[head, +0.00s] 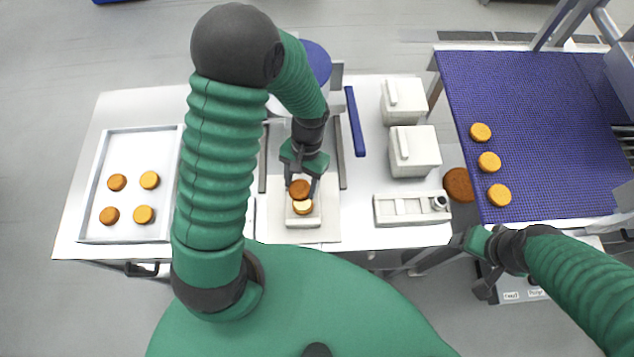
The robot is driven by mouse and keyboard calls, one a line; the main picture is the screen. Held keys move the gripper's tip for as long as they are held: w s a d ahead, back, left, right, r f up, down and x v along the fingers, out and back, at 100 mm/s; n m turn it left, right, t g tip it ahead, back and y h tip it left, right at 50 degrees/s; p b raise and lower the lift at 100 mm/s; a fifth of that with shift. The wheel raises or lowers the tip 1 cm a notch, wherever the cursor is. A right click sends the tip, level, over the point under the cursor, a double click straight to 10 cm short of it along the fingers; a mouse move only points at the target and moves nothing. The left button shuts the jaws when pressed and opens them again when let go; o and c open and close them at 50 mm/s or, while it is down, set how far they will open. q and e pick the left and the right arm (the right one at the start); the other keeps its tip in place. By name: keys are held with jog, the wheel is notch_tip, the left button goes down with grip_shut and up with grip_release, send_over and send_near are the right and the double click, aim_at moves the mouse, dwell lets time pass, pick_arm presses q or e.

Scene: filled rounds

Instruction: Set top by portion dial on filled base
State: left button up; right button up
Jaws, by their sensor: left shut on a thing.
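My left gripper (301,184) is shut on a brown round top (299,188) at the middle of the table. The top is just above and slightly behind a filled base (303,207), whose pale cream filling shows; I cannot tell whether they touch. The base sits on a small white stand (303,222). A white panel (392,208) to the right carries a dark-ringed knob (439,202), seemingly the portion dial; its setting is too small to read. My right gripper (484,290) hangs low right, beyond the table's front edge; its jaw opening is unclear.
A tray (112,229) at left holds several rounds. Two white lidded boxes (415,158) and a blue bar (355,121) stand right of my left gripper. Orange rounds (489,162) lie on the blue belt (540,130). A larger brown disc (458,185) is beside the belt.

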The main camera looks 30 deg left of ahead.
aim_at(297, 184)
pick_arm(q)
jog(key=f, duration=0.1)
jog(key=f+b, duration=0.1)
jog(key=a+b, duration=0.1)
jog(key=shift+s+a+f, duration=0.1)
jog(key=shift+s+f, duration=0.2)
jog(key=shift+f, duration=0.1)
jog(key=d+f+b, duration=0.2)
jog(key=shift+w+d+f+b, duration=0.1)
jog(key=shift+w+d+b, duration=0.05)
jog(key=shift+w+b, duration=0.2)
jog(key=shift+d+f, duration=0.15)
jog(key=shift+d, duration=0.05)
jog(key=shift+s, duration=0.1)
jog(key=shift+s+a+f, duration=0.1)
jog(key=shift+a+f, duration=0.05)
jog(key=shift+a, duration=0.45)
jog(key=shift+a+f, duration=0.15)
jog(key=shift+a, duration=0.25)
jog(key=shift+d+r, duration=0.2)
jog(key=shift+d, duration=0.8)
jog(key=shift+a+f, duration=0.15)
jog(key=shift+a, duration=0.3)
pick_arm(e)
jog(key=f, duration=0.1)
jog(key=a+f, duration=0.1)
jog(key=f, duration=0.2)
jog(key=shift+s+a, duration=0.15)
jog(key=shift+s, duration=0.15)
